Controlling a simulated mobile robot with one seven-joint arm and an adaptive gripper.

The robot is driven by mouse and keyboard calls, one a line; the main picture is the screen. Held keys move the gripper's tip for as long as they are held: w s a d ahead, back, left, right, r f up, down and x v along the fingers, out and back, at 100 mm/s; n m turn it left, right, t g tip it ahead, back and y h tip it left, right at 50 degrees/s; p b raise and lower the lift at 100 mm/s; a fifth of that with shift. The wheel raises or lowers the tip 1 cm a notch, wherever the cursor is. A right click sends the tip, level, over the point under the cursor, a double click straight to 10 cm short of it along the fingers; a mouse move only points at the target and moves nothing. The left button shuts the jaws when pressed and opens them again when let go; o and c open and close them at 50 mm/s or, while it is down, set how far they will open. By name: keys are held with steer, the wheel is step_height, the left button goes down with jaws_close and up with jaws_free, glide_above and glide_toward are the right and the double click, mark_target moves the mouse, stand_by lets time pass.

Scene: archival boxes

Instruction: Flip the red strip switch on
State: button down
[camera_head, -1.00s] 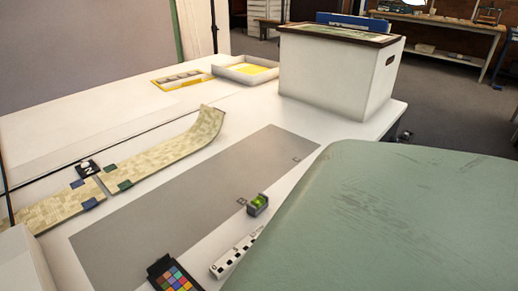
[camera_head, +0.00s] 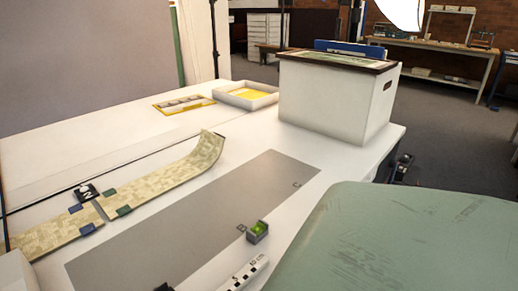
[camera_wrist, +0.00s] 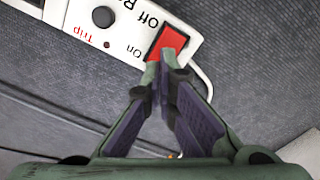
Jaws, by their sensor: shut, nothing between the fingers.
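The red switch (camera_wrist: 168,42) sits on a white power strip (camera_wrist: 125,25) in the wrist view, at the top middle. Printed words "On", "Off" and "Trip" show beside it, along with a round black button (camera_wrist: 103,16). My gripper (camera_wrist: 163,72) is shut and empty, with its fingertips at the lower edge of the red switch in the picture. I cannot tell whether the tips touch it. Neither the strip nor my gripper can be made out in the head view.
A white table holds a lidded white box (camera_head: 335,100), a shallow tray (camera_head: 246,96), a curled map strip (camera_head: 165,175), a small green-topped block (camera_head: 257,231) and a scale bar (camera_head: 248,272). A pale cable (camera_wrist: 203,80) runs beside the strip. Dark carpet-like surface surrounds it.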

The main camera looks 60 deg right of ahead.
steer(key=shift+f+b, duration=0.9)
steer(key=shift+f, duration=0.2)
stand_by(0.6)
step_height(320, 180, up, 7)
steer(key=p, duration=0.6)
steer(key=shift+p, duration=0.3)
stand_by(0.4)
